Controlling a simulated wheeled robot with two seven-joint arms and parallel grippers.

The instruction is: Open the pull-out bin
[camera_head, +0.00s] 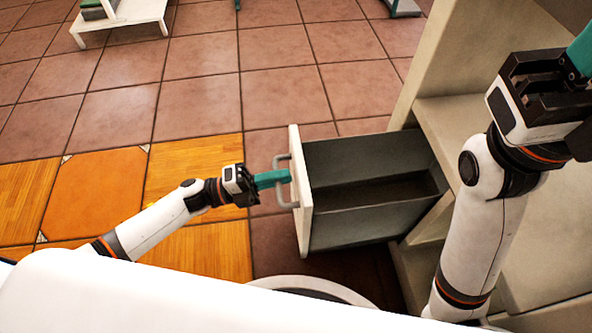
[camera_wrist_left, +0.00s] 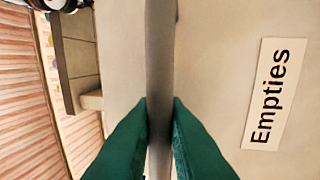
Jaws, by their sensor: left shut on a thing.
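The pull-out bin (camera_head: 365,218) is a dark grey open box behind a cream front panel (camera_head: 301,200). It stands well out from the cream cabinet, and its inside looks empty. A grey bar handle (camera_head: 283,170) is on the front panel. My left gripper (camera_head: 274,179) has green fingers and is shut on the handle. In the left wrist view the handle (camera_wrist_left: 160,70) runs between the two fingertips, in front of a panel with an "Empties" label (camera_wrist_left: 266,93). My right gripper (camera_head: 580,55) is at the upper right, partly cut off by the picture's edge.
The cream cabinet (camera_head: 465,110) stands at the right, behind my right arm. Tiled floor (camera_head: 200,110) lies open to the left of the bin, with an orange and wood-patterned patch (camera_head: 95,190). A white low stand (camera_head: 130,15) is at the far upper left.

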